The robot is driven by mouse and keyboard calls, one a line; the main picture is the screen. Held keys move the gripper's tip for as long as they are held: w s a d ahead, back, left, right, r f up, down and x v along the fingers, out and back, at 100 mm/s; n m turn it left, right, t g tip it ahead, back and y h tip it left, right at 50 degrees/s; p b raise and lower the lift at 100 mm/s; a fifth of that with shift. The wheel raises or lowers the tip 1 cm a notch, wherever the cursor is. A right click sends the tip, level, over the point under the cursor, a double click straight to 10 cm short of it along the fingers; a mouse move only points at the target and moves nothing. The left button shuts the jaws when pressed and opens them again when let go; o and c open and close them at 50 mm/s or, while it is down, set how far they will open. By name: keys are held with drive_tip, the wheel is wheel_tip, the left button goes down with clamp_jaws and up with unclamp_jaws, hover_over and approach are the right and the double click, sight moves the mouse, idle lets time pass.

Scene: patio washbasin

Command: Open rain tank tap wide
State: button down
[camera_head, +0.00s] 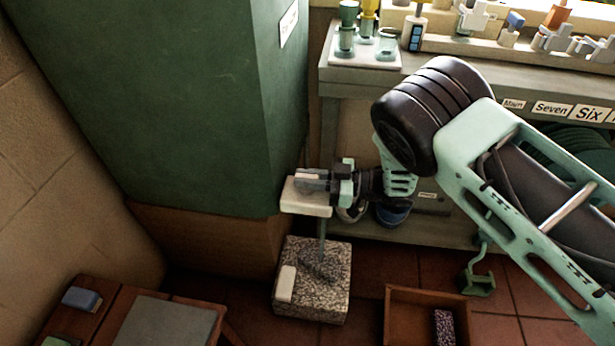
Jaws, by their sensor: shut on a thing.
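The rain tank (190,95) is the large green box at the left, standing on a wooden base. Its tap (303,207) is a pale block jutting from the tank's lower right edge. My gripper (322,184) comes in from the right and is shut on the tap's handle, a greyish piece on top of the pale block. The fingers hide most of the handle, so its exact angle cannot be told. A thin greyish streak (321,240) hangs below the tap down to a dark patch on the speckled stone block (335,300); it looks like running water.
A bench (350,85) with cups and small fittings stands behind my arm. A wooden crate (400,292) and a green hooked stand (477,282) are on the tiled floor. A small wooden table (118,305) is at lower left.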

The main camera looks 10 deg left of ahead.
drive_tip(key=shift+a+r, duration=0.1)
drive_tip(key=shift+r, duration=0.05)
drive_tip(key=c, duration=1.4)
unclamp_jaws()
drive_tip(key=d, duration=0.5)
drive_tip(key=w+d+p, duration=0.1)
drive_tip(key=d, duration=0.5)
drive_tip(key=d+p, duration=0.1)
drive_tip(key=d, duration=0.5)
drive_tip(key=shift+w+d, duration=0.2)
